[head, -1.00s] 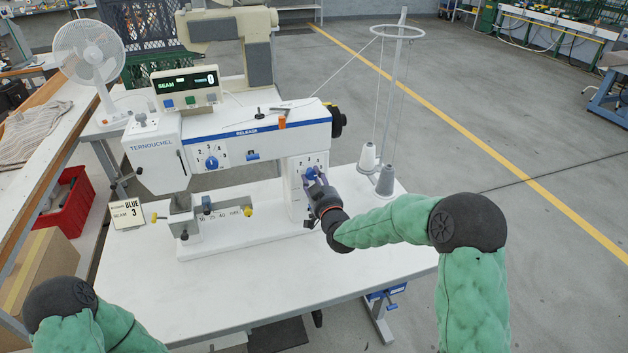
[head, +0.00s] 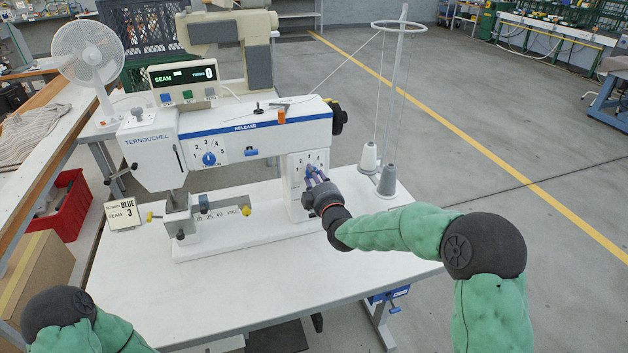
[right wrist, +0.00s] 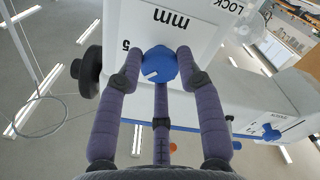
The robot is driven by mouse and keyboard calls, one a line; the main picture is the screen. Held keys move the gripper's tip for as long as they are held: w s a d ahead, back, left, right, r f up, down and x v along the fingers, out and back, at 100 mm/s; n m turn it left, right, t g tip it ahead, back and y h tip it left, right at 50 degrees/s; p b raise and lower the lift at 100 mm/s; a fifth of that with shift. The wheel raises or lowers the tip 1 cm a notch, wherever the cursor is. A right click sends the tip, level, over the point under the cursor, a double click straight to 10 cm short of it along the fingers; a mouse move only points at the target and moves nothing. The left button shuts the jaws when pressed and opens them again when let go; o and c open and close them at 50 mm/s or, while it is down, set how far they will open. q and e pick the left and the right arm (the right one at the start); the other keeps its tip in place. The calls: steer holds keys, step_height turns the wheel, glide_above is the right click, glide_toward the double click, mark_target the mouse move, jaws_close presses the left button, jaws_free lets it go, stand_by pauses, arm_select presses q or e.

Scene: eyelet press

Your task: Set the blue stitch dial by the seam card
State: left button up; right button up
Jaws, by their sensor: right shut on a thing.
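The white sewing machine (head: 255,140) stands on a white table. The blue stitch dial (right wrist: 160,63) is on its right-hand column, on a panel marked "mm". My right gripper (right wrist: 158,60) has its purple fingers closed around this dial. A white mark on the dial shows in the right wrist view, pointing to the left and slightly down. In the head view the right gripper (head: 316,180) covers most of the dial.
A second blue dial (head: 209,159), numbered, sits on the machine's front. A display box (head: 184,81) on top reads "SEAM" and 0. Thread cones (head: 387,180) stand right of the column. A red bin (head: 65,205) is at left. The table front is clear.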

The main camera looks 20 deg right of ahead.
steer(key=n, duration=0.3)
steer(key=shift+f+n, duration=0.3)
steer(key=shift+f, duration=0.1)
steer(key=n, duration=0.4)
steer(key=shift+r, duration=0.1)
steer(key=shift+d+n, duration=0.1)
steer(key=shift+n, duration=0.2)
steer(key=o, duration=1.1)
steer(key=shift+d, duration=0.1)
steer(key=shift+r, duration=0.2)
steer(key=shift+s, duration=0.1)
steer(key=s, duration=1.1)
steer(key=shift+s+d, duration=0.15)
steer(key=shift+s, duration=0.25)
